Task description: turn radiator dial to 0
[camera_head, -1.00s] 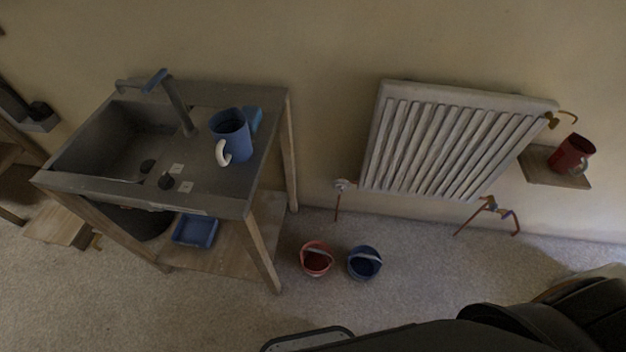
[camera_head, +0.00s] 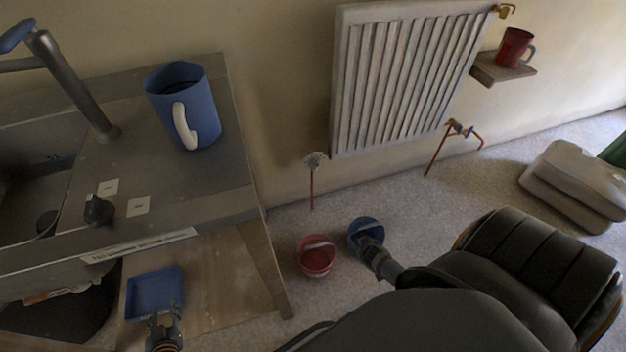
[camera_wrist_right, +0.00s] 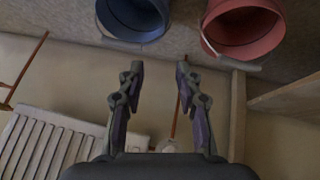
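The white radiator (camera_head: 405,75) hangs on the wall. Its dial is the small pale knob (camera_head: 314,160) at its lower left corner, on top of a copper pipe; its markings are too small to read. In the right wrist view the radiator (camera_wrist_right: 48,150) is at the lower left and the dial (camera_wrist_right: 168,146) shows partly, beyond my gripper. My right gripper (camera_wrist_right: 160,68) is open and empty; in the head view it (camera_head: 368,243) appears in front of the blue bucket, apart from the dial. My left gripper (camera_head: 163,322) is at the lower left, before the blue tray; its fingers are unclear.
A red bucket (camera_head: 317,262) and a blue bucket (camera_head: 364,228) stand on the floor below the radiator. A sink unit (camera_head: 225,165) with a blue jug (camera_head: 190,105) and a black knob (camera_head: 98,209) is at left. A blue tray (camera_head: 137,300) lies on its lower shelf.

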